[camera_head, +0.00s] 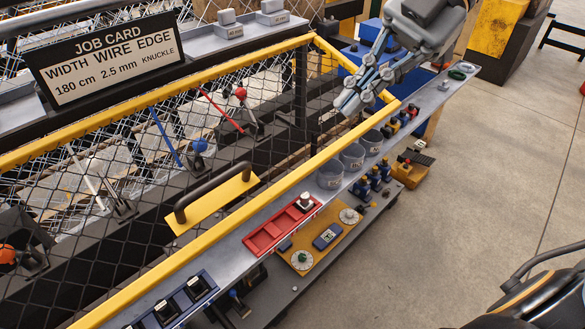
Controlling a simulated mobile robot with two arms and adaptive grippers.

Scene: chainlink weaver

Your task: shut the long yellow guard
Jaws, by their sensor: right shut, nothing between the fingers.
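The long yellow guard (190,238) is a yellow-framed wire mesh panel running diagonally along the machine. Its near rail lies beside the grey front shelf, and its far rail runs below the job card. A yellow plate with a dark bar handle (212,189) sits near the middle of the mesh. I cannot tell from this view how far the guard is swung. My right gripper (348,106) is shut and empty, at the guard's right end near the corner of the near rail. It hides part of that end, and contact cannot be told. My left gripper is out of view.
Levers with red (241,93), blue (199,146) and orange (7,253) knobs stand behind the mesh. The front shelf holds a red tray (282,228) and grey cups (331,173). A job card sign (107,62) stands at the upper left. Open floor lies right.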

